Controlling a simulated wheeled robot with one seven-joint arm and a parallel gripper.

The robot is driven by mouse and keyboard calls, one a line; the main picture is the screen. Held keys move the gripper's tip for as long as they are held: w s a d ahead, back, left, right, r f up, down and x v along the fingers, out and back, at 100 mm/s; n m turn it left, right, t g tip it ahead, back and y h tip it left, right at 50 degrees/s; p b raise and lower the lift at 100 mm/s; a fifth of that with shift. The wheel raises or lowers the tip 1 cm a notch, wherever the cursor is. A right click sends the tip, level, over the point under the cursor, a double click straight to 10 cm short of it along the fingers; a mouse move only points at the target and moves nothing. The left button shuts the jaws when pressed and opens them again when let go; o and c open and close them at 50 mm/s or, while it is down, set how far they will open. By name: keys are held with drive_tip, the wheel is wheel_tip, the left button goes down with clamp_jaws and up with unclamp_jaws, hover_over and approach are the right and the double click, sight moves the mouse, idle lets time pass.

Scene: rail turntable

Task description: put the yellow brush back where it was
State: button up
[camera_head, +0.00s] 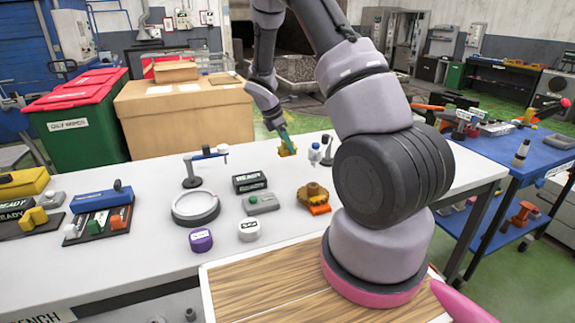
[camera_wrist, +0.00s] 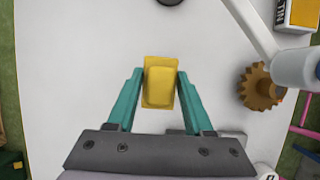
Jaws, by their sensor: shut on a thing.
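My gripper (camera_head: 284,137) is at the far side of the white bench (camera_head: 130,260), left of my arm. In the wrist view my gripper's teal fingers (camera_wrist: 159,78) are shut on the sides of the yellow brush (camera_wrist: 159,88), a blocky yellow piece. In the head view the brush (camera_head: 287,149) shows just below the fingertips, near the bench's far edge. I cannot tell whether it touches the bench top. Its underside is hidden.
A brown gear on an orange base (camera_head: 314,198) stands nearer me; the gear also shows at right in the wrist view (camera_wrist: 258,88). A round grey-rimmed turntable (camera_head: 196,207), black READY box (camera_head: 250,182) and grey switch box (camera_head: 261,204) lie left.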

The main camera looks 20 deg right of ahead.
drive_tip(key=shift+f, duration=3.25)
drive_tip(key=o, duration=1.2)
drive_tip(key=shift+f, duration=0.1)
